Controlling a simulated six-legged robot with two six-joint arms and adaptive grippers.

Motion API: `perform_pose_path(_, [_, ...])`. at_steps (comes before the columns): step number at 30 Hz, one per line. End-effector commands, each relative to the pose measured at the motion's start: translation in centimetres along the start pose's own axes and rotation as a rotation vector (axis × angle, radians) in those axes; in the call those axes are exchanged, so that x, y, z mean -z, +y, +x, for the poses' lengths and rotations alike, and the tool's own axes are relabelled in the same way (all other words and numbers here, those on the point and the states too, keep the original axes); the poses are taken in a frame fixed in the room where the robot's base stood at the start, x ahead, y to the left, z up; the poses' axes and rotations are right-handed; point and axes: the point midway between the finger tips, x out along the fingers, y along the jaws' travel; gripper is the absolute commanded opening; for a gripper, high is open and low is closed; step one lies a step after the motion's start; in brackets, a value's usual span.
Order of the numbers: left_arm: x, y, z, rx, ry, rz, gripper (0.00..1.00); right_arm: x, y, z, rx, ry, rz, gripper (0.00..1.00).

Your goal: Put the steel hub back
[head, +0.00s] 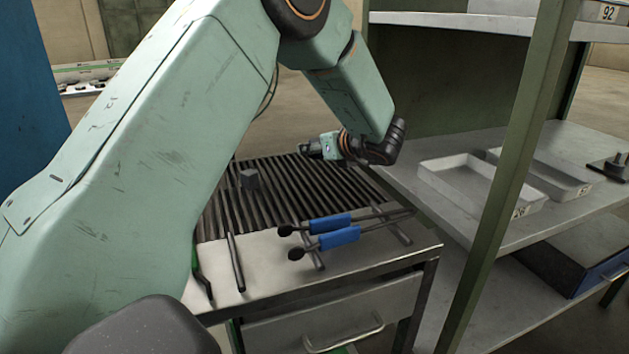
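No thing in view can be named the steel hub with certainty. A small grey block-like piece (250,180) sits on the slatted top of the workbench (345,258). A dark flat piece with a short upright post (610,166) stands at the right end of the rack's middle shelf. My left arm comes in from the left and bends down over the far right part of the slats. My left gripper (318,148) is small and dark there, pointing left, apart from the grey piece. Whether its fingers are open or shut is unclear. My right gripper is out of view.
Two blue-handled tools (332,224) and a dark rod (235,262) lie on the bench's front. The rack's green post (510,180) stands right of the bench. Shallow grey trays (480,185) sit on its middle shelf. A blue-fronted box (600,275) is below.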

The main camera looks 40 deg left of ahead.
Motion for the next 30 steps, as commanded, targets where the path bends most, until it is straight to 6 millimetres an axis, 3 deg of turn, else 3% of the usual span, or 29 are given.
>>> perform_pose_path(4, [2.5, -0.1, 0.9, 0.002, -0.004, 0.001, 0.00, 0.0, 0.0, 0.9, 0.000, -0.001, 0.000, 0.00])
perform_pose_path(11, [3.9, -0.1, 1.5, 0.002, -0.004, -0.002, 0.00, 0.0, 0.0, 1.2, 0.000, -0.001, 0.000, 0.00])
perform_pose_path(18, [6.6, -0.1, 2.9, 0.001, -0.004, 0.000, 0.00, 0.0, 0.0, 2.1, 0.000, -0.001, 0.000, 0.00])
perform_pose_path(30, [7.0, -0.1, 3.2, 0.002, -0.005, -0.003, 0.00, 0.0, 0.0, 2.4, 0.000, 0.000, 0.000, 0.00])
